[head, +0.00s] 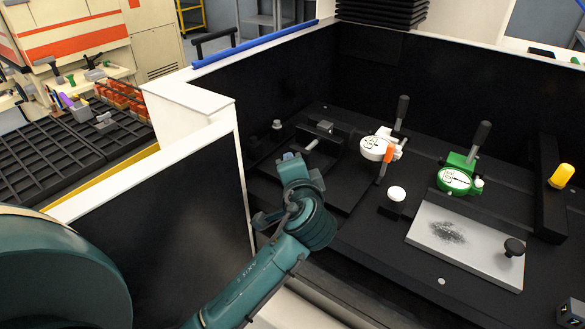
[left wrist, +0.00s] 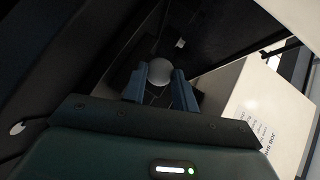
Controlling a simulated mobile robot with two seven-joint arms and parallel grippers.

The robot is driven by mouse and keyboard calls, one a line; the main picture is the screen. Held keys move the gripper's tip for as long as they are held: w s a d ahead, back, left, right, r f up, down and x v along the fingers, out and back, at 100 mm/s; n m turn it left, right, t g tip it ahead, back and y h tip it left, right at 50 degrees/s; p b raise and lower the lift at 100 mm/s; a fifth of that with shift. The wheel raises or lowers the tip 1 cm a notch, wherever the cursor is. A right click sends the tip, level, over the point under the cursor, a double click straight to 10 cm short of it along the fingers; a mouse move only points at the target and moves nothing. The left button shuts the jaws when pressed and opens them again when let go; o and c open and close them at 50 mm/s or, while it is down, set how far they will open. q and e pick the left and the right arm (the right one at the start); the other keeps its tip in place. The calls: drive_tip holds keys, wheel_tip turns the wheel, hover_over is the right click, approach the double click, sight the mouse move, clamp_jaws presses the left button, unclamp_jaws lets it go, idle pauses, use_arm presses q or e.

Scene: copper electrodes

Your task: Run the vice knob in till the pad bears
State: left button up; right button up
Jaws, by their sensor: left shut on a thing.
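My left gripper (head: 289,157) reaches over the bench's left part, at the near end of the vice. In the left wrist view its two blue fingers (left wrist: 160,76) are shut on a round grey knob (left wrist: 159,70), one finger on each side. In the head view the knob is hidden by the gripper. Beyond the gripper are a short light rod (head: 311,145) and a small grey block (head: 325,127) on the dark vice body (head: 337,141). I cannot tell whether the pad touches anything. My right gripper is in neither view.
To the right stand a white dial gauge (head: 373,148), an orange-handled tool (head: 386,165), a green dial gauge (head: 454,180) and a grey plate (head: 470,247) with dark powder. A white-topped black wall (head: 190,185) edges the bench at left.

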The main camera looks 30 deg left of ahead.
use_arm(q)
drive_tip(key=shift+y, duration=0.3)
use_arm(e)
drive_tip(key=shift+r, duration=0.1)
use_arm(q)
drive_tip(key=o, duration=1)
